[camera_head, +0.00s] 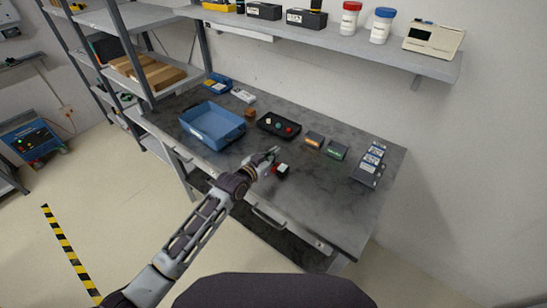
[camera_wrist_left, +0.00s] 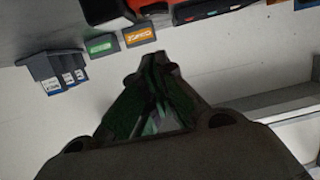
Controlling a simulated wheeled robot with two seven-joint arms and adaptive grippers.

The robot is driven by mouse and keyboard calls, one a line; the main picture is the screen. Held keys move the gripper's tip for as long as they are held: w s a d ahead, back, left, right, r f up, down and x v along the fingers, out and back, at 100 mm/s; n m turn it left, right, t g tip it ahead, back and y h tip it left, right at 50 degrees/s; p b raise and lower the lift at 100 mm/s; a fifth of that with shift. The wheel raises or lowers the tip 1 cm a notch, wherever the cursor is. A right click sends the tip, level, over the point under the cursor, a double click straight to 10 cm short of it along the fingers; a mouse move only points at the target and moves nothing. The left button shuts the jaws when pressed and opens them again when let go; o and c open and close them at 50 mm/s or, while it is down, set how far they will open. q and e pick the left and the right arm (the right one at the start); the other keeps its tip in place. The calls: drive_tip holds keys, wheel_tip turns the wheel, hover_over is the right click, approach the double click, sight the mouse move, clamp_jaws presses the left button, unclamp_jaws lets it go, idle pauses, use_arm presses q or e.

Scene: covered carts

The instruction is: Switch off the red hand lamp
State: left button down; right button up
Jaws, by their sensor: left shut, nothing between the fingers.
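The small red hand lamp (camera_head: 281,169), with dark and pale parts, stands on the dark workbench (camera_head: 335,205) near its front edge. In the left wrist view a red and dark body, apparently the lamp (camera_wrist_left: 145,4), is cut off by the top edge. My left gripper (camera_head: 275,151) is just above and behind the lamp in the head view; whether it touches it I cannot tell. Its fingers (camera_wrist_left: 160,62) are shut and empty. The lamp's switch and whether it is lit are too small to tell. My right gripper is not in view.
Behind the gripper lies a black tray (camera_head: 263,124) with coloured round pieces. A blue bin (camera_head: 212,127) stands left. Orange (camera_head: 314,138) and green (camera_head: 336,149) boxes and a grey labelled unit (camera_head: 364,174) stand right. A shelf (camera_head: 350,43) overhangs the back. The bench's front right is clear.

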use_arm(q)
drive_tip(key=shift+r, duration=0.45)
drive_tip(key=b+v, duration=0.1)
drive_tip(key=v, duration=0.9)
drive_tip(key=shift+f, duration=0.2)
drive_tip(key=shift+s+d, duration=0.15)
